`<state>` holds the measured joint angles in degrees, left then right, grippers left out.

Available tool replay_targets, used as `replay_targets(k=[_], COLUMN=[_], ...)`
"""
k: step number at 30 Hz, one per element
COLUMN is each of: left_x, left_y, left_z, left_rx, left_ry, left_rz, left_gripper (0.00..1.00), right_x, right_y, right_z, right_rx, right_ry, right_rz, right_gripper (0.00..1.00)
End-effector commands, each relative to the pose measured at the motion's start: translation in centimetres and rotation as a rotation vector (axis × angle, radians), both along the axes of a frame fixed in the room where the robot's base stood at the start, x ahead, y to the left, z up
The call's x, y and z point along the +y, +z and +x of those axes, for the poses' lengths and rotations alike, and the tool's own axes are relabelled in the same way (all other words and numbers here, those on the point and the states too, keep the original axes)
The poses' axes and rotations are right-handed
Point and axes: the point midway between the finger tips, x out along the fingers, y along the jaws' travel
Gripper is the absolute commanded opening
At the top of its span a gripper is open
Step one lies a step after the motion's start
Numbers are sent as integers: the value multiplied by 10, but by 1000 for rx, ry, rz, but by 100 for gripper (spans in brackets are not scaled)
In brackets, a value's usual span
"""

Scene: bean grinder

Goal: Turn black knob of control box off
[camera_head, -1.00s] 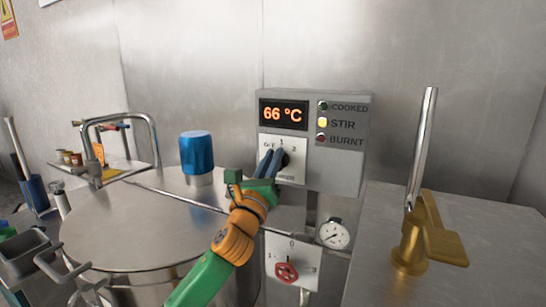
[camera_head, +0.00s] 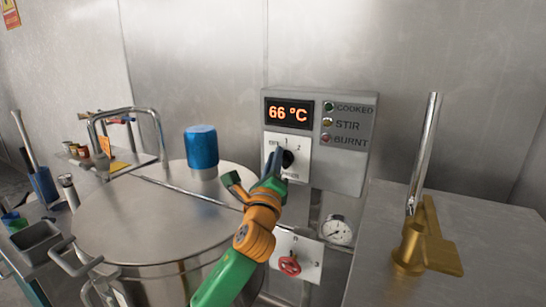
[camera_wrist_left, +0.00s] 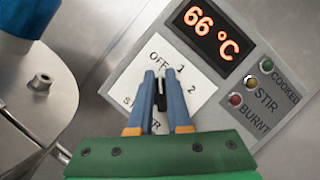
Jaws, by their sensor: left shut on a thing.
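The grey control box (camera_head: 352,165) is on the back wall, with a display reading 66 °C. Its white dial plate (camera_head: 303,147) is marked OFF, 1 and 2. The black knob (camera_head: 288,158) is on this plate and also shows in the left wrist view (camera_wrist_left: 161,94). My left gripper (camera_head: 275,162) is shut on the knob, with a blue finger on each side of it. In the wrist view, the knob's upper end lies just below the OFF label. The fingers partly hide the knob and lower plate. My right gripper is not in view.
A large steel pot (camera_head: 140,222) with a blue cap (camera_head: 202,148) is on the left. A red valve knob (camera_head: 289,265) and round gauge (camera_head: 337,230) are below the box. A brass fitting (camera_head: 415,245) with a steel lever stands on the right-hand metal surface.

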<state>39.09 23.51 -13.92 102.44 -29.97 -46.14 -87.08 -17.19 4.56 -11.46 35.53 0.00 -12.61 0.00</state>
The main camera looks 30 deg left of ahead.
Motion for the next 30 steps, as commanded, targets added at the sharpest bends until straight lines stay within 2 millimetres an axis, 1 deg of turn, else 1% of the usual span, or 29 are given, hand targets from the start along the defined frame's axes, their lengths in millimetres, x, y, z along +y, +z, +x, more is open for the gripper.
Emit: replay_targets(k=[1,11,12,15,30], left_x=[-2,-2,-2,-2,0], left_y=[-9,-10,-10,-9,-3], left_z=[2,2,2,2,1], left_rx=[21,21,21,19,5], left_ry=[-5,-4,-4,-5,-1], left_rz=[-9,-11,-11,-11,-6], left_gripper=[0,0,22,46,46], right_x=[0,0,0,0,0], right_y=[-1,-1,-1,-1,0], right_z=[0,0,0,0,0], right_rx=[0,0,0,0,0], right_ry=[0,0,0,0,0], right_rz=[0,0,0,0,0], right_gripper=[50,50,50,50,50])
